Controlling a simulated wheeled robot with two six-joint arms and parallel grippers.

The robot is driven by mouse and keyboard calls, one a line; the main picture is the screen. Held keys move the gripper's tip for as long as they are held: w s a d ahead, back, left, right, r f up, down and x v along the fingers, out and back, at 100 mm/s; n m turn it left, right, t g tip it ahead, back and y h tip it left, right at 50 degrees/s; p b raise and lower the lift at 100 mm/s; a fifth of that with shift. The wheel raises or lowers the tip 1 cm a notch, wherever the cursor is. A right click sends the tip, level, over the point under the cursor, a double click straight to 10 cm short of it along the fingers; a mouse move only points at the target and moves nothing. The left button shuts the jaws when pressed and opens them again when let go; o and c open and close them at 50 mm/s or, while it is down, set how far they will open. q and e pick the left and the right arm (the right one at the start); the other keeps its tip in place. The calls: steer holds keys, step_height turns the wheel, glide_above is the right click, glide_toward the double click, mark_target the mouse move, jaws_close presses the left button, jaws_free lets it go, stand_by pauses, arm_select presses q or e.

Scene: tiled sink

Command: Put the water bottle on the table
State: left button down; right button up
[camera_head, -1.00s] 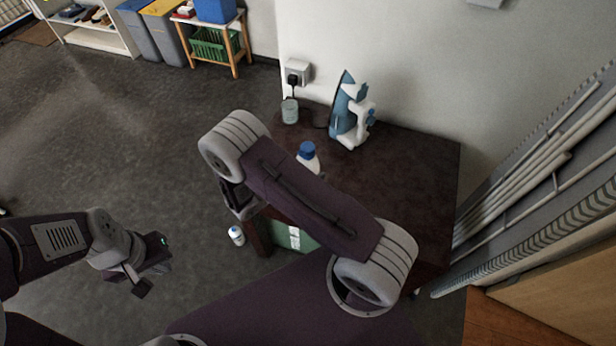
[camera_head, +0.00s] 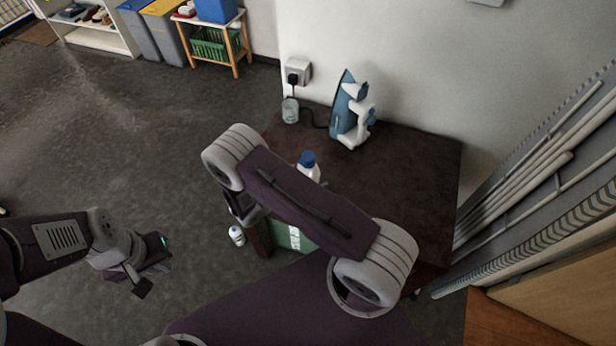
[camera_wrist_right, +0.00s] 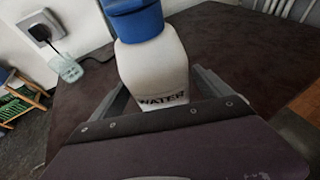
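The water bottle (camera_wrist_right: 152,65) is white with a blue cap and the word WATER on it. It stands between the fingers of my right gripper (camera_wrist_right: 160,98) in the right wrist view, and the gripper appears shut on it. In the head view the bottle (camera_head: 309,172) shows just beyond my right arm, which hides its lower part and the right gripper. The dark brown table (camera_head: 410,180) lies behind and under it; I cannot tell whether they touch. My left gripper (camera_head: 142,282) hangs over the floor at the left, away from the bottle; its finger opening is unclear.
A blue and white iron (camera_head: 350,112) and a glass (camera_head: 290,110) stand at the table's back by the wall socket (camera_head: 298,72). Another small white bottle (camera_head: 237,235) is on the floor beside a green box (camera_head: 290,236). The table's right part is clear.

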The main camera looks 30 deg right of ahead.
steer(key=shift+r, duration=0.3)
steer(key=v, duration=1.2)
steer(key=s+d+r+m+g+y, duration=0.1)
steer(key=s+r+m+y, duration=0.2)
steer(key=m+y, duration=0.3)
steer(key=s+d+r+m+g+y, duration=0.2)
steer(key=s+r+m+y, duration=0.2)
steer(key=m, duration=1.2)
steer(key=s+y, duration=0.2)
steer(key=y, duration=0.1)
steer(key=shift+b, duration=0.35)
steer(key=shift+s, duration=0.1)
